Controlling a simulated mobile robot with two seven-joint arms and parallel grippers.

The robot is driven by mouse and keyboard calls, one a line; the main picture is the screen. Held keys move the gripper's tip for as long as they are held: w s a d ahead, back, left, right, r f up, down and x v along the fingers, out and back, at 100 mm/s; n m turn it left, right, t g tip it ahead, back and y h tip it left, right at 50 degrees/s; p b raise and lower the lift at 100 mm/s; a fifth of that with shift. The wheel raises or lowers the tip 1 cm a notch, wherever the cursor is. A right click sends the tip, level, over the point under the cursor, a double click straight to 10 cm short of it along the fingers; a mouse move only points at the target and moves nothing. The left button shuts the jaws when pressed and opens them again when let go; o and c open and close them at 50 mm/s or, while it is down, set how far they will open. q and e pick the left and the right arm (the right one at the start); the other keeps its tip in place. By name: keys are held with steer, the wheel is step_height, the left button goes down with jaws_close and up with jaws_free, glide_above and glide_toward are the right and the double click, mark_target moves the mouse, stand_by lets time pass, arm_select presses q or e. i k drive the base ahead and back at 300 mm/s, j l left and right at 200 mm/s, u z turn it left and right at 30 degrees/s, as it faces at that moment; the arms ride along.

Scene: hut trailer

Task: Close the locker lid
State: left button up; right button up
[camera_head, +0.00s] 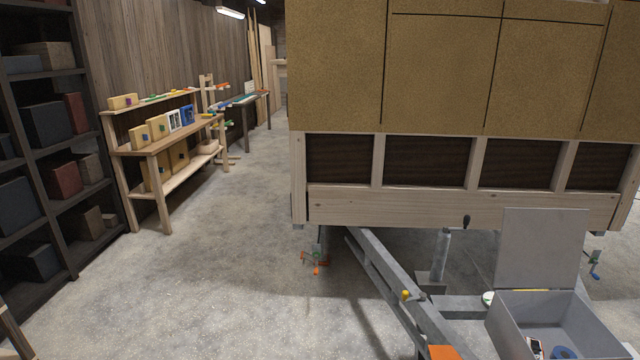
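The locker (508,326) is a grey open-topped box at the bottom right, cut off by the lower edge of the picture. Its lid (542,246) stands up, nearly upright, at the back of the box. Inside the locker lie a blue round thing (564,353) and a small white and dark item (536,346). Neither of my grippers shows in the head view.
A trailer hut with tan panels (440,70) stands behind the locker. Its grey drawbar (392,284) runs down beside the locker, with a jack post (440,255). Shelves (40,130) and a wooden rack (165,145) line the left. The concrete floor (215,270) between is clear.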

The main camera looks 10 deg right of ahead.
mark_target(539, 247)
steer(key=i+j, duration=0.1)
steer(key=i, duration=0.7)
steer(key=i+z, duration=0.1)
steer(key=i, duration=0.7)
steer(key=i+l+z, duration=0.1)
steer(key=i+z, duration=0.2)
steer(key=i, duration=0.35)
steer(key=i+z, duration=0.35)
steer(key=i, duration=0.35)
steer(key=i+u, duration=0.1)
steer(key=u, duration=6.95)
